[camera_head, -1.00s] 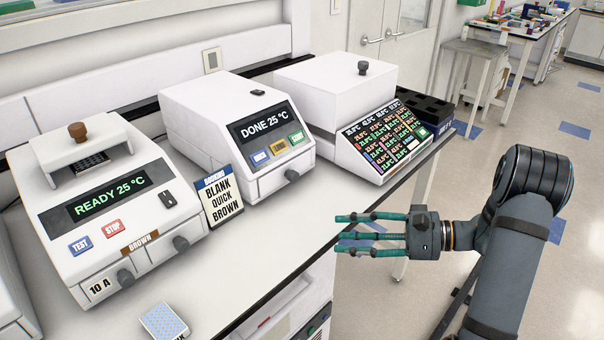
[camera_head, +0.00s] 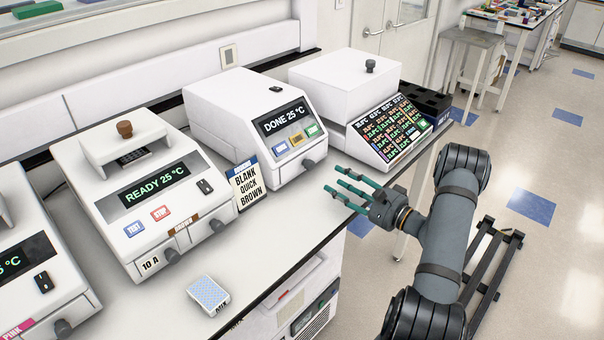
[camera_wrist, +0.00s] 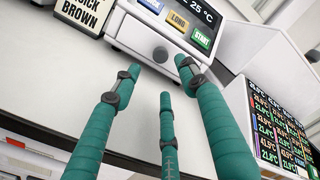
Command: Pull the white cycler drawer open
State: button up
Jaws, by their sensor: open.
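Several white cyclers stand on the bench; no label reading "white" shows. The middle cycler (camera_head: 225,95) reads DONE 25 °C and has coloured buttons and a closed-looking front drawer (camera_head: 285,178) with a dark knob (camera_head: 308,166). In the wrist view the knob (camera_wrist: 160,54) is just beyond my fingertips. My gripper (camera_head: 346,184) has teal fingers, spread open and empty, pointing at this cycler's front over the bench edge. It also shows in the wrist view (camera_wrist: 160,78). It appears apart from the knob. The READY 25 °C cycler (camera_head: 100,215), labelled BROWN, stands left.
A sign (camera_head: 247,182) reading BLANK QUICK BROWN leans between the two cyclers. A unit with a coloured screen (camera_head: 395,128) stands right of the DONE cycler. A well plate (camera_head: 208,293) lies near the front edge. A cycler labelled PINK (camera_head: 35,225) is at far left.

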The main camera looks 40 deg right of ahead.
aim_at(313, 166)
jog(key=w+p, duration=0.1)
jog(key=w, duration=0.1)
jog(key=w+a+p, duration=0.1)
jog(key=w, duration=0.2)
jog(key=w+p, duration=0.1)
jog(key=w, duration=0.2)
jog(key=shift+w+a+r, duration=0.15)
jog(key=shift+w+a, duration=0.05)
jog(key=shift+a, duration=0.05)
jog(key=shift+w+a, duration=0.1)
jog(key=shift+w, duration=0.7)
jog(key=shift+c, duration=1.4)
jog(key=c, duration=0.7)
grip_shut()
